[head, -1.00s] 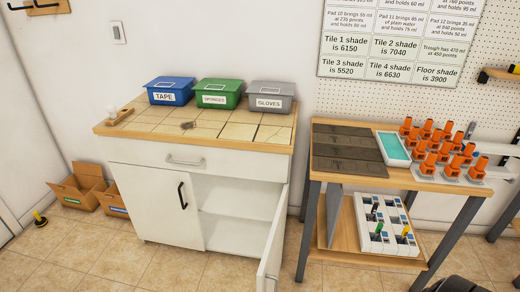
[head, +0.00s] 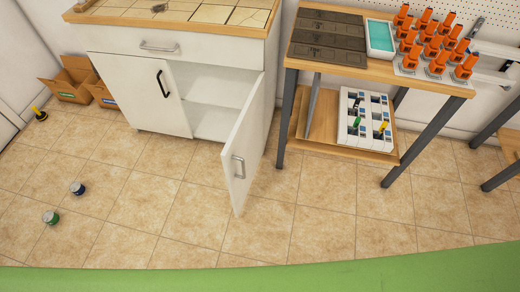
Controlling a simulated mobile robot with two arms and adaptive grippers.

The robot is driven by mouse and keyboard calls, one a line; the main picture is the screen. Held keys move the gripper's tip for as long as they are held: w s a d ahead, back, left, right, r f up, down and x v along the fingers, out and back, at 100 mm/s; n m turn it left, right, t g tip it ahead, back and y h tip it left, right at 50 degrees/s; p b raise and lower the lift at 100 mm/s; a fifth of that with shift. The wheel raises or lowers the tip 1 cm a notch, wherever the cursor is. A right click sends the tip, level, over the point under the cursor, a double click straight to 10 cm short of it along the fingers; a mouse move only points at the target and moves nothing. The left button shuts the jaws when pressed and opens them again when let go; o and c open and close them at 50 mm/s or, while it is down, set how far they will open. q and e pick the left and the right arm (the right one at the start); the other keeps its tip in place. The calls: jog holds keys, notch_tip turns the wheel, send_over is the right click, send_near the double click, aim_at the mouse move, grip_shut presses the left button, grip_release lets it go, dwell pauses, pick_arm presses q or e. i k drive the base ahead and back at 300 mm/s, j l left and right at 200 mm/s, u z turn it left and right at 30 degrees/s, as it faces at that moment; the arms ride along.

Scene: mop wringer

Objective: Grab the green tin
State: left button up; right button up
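A small tin with a green side and a pale top, the green tin (head: 51,217), stands on the tiled floor at the lower left of the head view. A similar tin with a dark blue side (head: 77,188) stands a little behind it and to the right, apart from it. Neither of my grippers is in view, so their state and their distance from the tin do not show.
A white cabinet (head: 135,95) stands behind, its right door (head: 243,150) swung open over the floor. A wooden workbench (head: 455,88) is on the right. Cardboard boxes (head: 70,88) sit at the left. The middle floor is clear. A green surface (head: 300,280) crosses the bottom edge.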

aim_at(50, 218)
jog(key=u, duration=0.4)
jog(key=j+u, duration=0.1)
jog(key=u, duration=0.3)
jog(key=j+u, duration=0.1)
jog(key=u, duration=0.7)
jog(key=j+u, duration=0.15)
jog(key=u, duration=0.25)
jog(key=i+l+u, duration=0.5)
jog(key=i+l, duration=0.4)
